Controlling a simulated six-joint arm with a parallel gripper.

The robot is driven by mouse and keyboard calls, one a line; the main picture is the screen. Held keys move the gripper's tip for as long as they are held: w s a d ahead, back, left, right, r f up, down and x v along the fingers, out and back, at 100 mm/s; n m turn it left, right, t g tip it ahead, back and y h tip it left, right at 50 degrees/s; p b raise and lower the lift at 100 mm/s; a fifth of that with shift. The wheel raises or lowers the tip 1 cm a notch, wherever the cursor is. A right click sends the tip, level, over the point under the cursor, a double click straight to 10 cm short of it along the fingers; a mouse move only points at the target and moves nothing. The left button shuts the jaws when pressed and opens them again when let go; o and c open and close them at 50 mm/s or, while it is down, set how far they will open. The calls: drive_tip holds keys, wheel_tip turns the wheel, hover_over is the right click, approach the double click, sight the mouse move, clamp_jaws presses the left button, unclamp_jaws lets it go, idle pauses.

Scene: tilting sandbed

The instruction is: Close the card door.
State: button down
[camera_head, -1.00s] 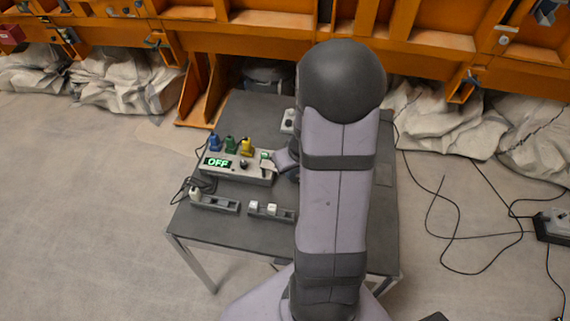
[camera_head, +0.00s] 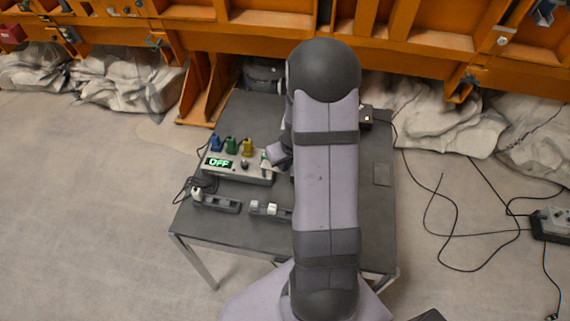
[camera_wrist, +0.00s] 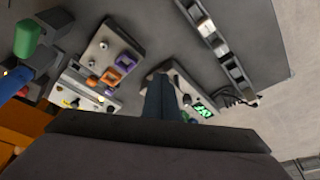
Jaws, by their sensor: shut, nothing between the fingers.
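The grey box (camera_head: 238,172) with the lit green "OFF" display (camera_head: 219,162) stands on the dark table. Blue, green and yellow plugs stand along its back edge. A small pale flap (camera_head: 265,161) shows at its right end; it may be the card door, but I cannot tell how far open it is. My gripper (camera_wrist: 161,78) is shut and empty in the wrist view, its dark fingers beside the box, whose display (camera_wrist: 203,110) shows just right of them. I cannot tell whether the fingers touch it. In the head view my wrist is at the box's right end and my arm hides the fingertips.
Two dark racks, a left one (camera_head: 222,205) and a right one (camera_head: 284,214), lie in front of the box. A black block (camera_head: 367,117) sits at the table's back right. The wrist view shows a grey panel (camera_wrist: 106,48) with orange and purple parts. Cables lie left of the box.

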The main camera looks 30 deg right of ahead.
drive_tip(key=shift+w+d+n+b, duration=0.2)
drive_tip(key=shift+d+n+b, duration=0.25)
drive_tip(key=shift+b, duration=0.6)
drive_tip(key=w+d+n+g+y+b, duration=0.2)
drive_tip(key=w+n, duration=0.9)
drive_tip(key=n, duration=0.6)
drive_tip(key=shift+w+g+y+b, duration=0.2)
drive_tip(key=shift+g+y+b, duration=0.4)
drive_tip(key=shift+y+b, duration=0.55)
drive_tip(key=shift+w, duration=0.1)
